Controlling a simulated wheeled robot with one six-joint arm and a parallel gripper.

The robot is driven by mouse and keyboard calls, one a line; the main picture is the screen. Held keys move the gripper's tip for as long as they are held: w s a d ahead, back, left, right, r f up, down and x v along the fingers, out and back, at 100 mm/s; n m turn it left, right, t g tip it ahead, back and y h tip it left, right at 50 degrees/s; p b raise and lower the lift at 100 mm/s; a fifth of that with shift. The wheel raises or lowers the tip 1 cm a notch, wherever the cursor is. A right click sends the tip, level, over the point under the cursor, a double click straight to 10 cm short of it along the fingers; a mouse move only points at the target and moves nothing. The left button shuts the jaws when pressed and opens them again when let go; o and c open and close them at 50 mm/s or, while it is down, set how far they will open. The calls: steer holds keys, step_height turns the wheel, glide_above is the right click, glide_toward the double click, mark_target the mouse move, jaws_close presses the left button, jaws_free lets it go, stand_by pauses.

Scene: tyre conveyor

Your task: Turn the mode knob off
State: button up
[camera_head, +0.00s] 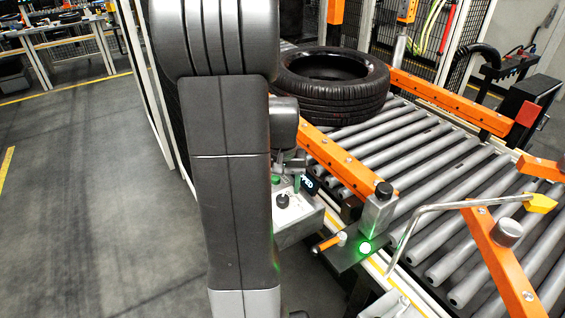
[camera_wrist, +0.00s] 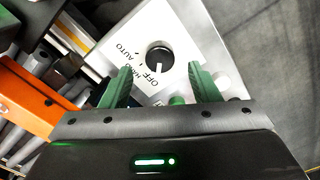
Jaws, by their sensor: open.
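The mode knob (camera_wrist: 159,56) is a round black dial on a white panel (camera_wrist: 208,45) in the wrist view. The words AUTO, HAND and OFF are printed around it. A white mark on the knob points down in the picture, towards the OFF lettering. My gripper (camera_wrist: 160,70) has two green fingers, spread open, one on each side of the knob's lower edge in the picture; I cannot tell whether they touch it. In the head view the knob (camera_head: 283,200) shows on the control box (camera_head: 306,222), with my gripper (camera_head: 293,178) just above it.
A roller conveyor (camera_head: 440,195) with orange rails runs beside the box and carries a black tyre (camera_head: 335,90). A bent metal rod (camera_head: 440,207) crosses the rollers. Open floor (camera_head: 90,190) lies to the left.

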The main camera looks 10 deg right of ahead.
mark_target(282, 197)
step_height(282, 197, up, 10)
steer(key=shift+r, duration=0.15)
stand_by(0.3)
step_height(282, 197, down, 14)
stand_by(0.6)
steer(key=shift+r, duration=0.1)
